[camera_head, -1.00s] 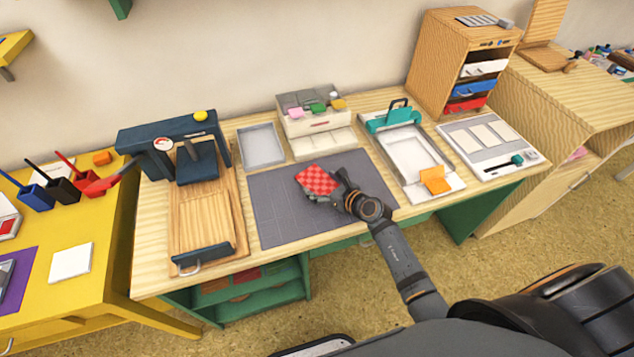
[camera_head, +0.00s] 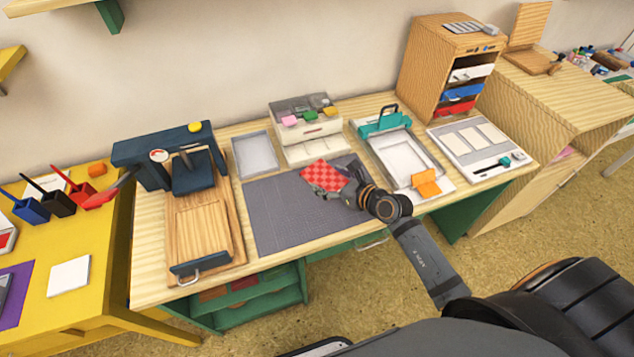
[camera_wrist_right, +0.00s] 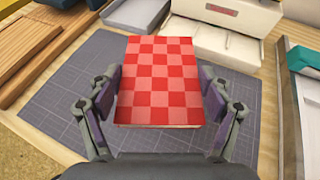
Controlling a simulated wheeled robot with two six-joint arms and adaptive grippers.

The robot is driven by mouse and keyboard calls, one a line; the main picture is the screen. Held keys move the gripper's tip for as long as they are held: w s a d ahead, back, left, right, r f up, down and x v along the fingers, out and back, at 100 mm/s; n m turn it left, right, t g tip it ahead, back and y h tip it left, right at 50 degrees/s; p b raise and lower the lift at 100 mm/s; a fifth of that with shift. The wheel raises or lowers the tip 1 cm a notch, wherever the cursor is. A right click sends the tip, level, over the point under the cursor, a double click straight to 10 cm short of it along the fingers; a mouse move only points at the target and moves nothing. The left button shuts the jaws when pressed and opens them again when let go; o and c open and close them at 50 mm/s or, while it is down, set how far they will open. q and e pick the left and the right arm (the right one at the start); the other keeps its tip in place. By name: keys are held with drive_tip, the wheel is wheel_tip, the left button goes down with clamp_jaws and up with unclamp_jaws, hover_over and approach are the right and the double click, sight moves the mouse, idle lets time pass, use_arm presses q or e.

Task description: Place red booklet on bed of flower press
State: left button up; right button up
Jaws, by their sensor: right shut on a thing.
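The red checkered booklet (camera_head: 325,176) is held by my right gripper (camera_head: 347,183) over the grey cutting mat. In the right wrist view the booklet (camera_wrist_right: 158,80) sits between the two fingers of the right gripper (camera_wrist_right: 158,105), which is shut on its sides. The flower press (camera_head: 190,165) stands at the left of the table, with a dark blue frame and a dark plate. Its wooden bed (camera_head: 202,228) is bare at the front, by a dark bar with a metal handle. My left gripper is not in view.
The grey mat (camera_head: 280,225) lies between the press and my right arm. Behind it are a grey tray (camera_head: 255,155) and a small drawer box (camera_head: 306,130). A teal-clamped board (camera_head: 398,158) and a white panel stand to the right. A yellow table (camera_head: 95,300) adjoins at left.

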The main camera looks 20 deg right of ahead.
drive_tip(key=w+d+p+v, duration=0.1)
drive_tip(key=p+v, duration=0.2)
drive_tip(key=v, duration=0.7)
drive_tip(key=shift+d+r, duration=0.15)
drive_tip(key=shift+d, duration=0.25)
